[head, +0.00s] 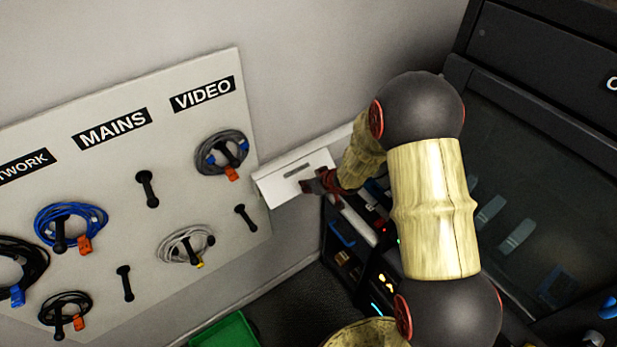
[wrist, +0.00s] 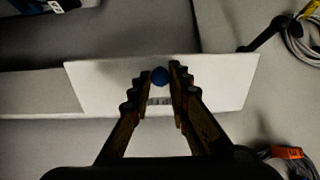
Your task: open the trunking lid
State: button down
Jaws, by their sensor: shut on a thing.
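The trunking lid (head: 278,189) is a white panel with a grey mark, beside the right edge of the cable board in the head view. It fills the middle of the wrist view (wrist: 100,85), wider along its upper edge than its lower one. A blue knob (wrist: 160,76) on it sits between my fingertips. My gripper (head: 318,184) is at the lid's right part in the head view; in the wrist view its fingers (wrist: 166,84) are shut on the knob. The pale trunking (wrist: 35,92) runs left from the lid. The lid's exact angle is hard to tell.
The cable board (head: 110,185) carries black pegs and coiled cables, with a grey coil (head: 222,152) close to the lid. A dark rack (head: 520,150) stands at right, partly behind my arm. A green bin (head: 225,332) is low down.

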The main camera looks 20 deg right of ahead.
jog(key=r+p, duration=0.3)
jog(key=w+r+p, duration=0.1)
jog(key=r+p, duration=0.2)
jog(key=shift+w+a+r, duration=0.15)
jog(key=shift+r, duration=0.2)
jog(key=shift+w+a+r+p, duration=0.2)
jog(key=shift+w+r+p, duration=0.15)
jog(key=shift+r+p, duration=0.55)
jog(key=shift+w+a+f, duration=0.1)
jog(key=shift+a+f, duration=0.15)
jog(key=c, duration=2.5)
grip_release()
jog(key=shift+w+a+f, duration=0.1)
jog(key=shift+f, duration=0.1)
jog(key=shift+o, duration=1.1)
jog(key=shift+d+f, duration=0.3)
jog(key=shift+d, duration=0.2)
jog(key=shift+o, duration=1.4)
jog(key=shift+s+a, duration=0.15)
jog(key=shift+s, duration=0.1)
jog(key=o, duration=0.3)
jog(key=shift+f, duration=0.1)
jog(key=shift+o, duration=0.2)
